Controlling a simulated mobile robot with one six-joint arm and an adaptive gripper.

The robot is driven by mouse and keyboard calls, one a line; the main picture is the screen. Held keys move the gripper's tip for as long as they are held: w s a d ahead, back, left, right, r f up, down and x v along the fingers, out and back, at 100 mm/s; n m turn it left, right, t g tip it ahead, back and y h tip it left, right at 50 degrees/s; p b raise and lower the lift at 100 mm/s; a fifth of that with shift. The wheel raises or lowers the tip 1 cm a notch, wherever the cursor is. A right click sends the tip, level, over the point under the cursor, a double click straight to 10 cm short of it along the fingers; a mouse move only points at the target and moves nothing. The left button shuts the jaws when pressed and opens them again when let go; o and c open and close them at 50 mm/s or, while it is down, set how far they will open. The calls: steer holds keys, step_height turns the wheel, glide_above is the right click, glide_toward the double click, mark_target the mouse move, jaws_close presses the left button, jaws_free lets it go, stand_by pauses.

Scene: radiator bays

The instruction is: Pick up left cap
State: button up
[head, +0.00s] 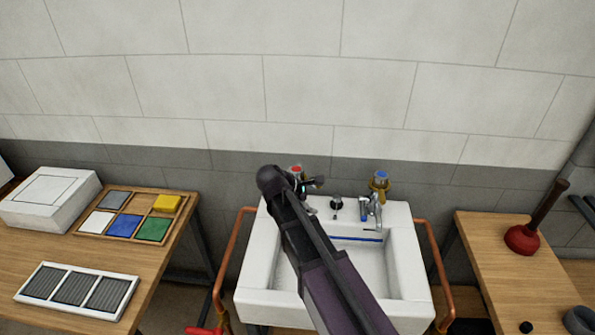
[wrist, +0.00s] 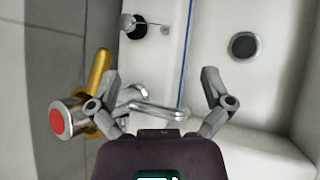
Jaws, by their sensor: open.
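The left cap (head: 296,169) is a small red disc on top of the left tap, at the back left of the white sink. My gripper (head: 311,184) is close to the left tap in the head view, and my arm hides part of that tap. In the wrist view my gripper (wrist: 160,76) is open with nothing held. The red cap lies outside the fingers, left of the left finger.
The right tap has a blue cap (head: 381,174). A tray of coloured tiles (head: 93,233) is left; a plunger (head: 523,238) is right.

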mark_target(294, 170)
steer(key=w+a+r+n+t+h, duration=0.1)
steer(key=a+r+n+t, duration=0.1)
steer(key=a, duration=0.5)
steer(key=w+a+r+n+t+h, duration=0.1)
steer(key=w+a+r+n+t, duration=0.1)
steer(key=a+r+n, duration=0.2)
steer(key=a+n, duration=0.2)
steer(key=a, duration=0.2)
steer(key=shift+a+r+n+t+p, duration=0.15)
steer(key=shift+r+n+t+p, duration=0.15)
steer(key=shift+r+n+p, duration=0.1)
steer(key=b+x, duration=0.3)
steer(key=x, duration=0.4)
steer(key=shift+w+d+f, duration=0.2)
steer(key=shift+f, duration=0.05)
steer(key=shift+w+d+f, duration=0.1)
steer(key=shift+w+d, duration=0.2)
steer(key=shift+d, duration=0.05)
steer(key=shift+b+x, duration=1.2)
steer(key=shift+x, duration=1.45)
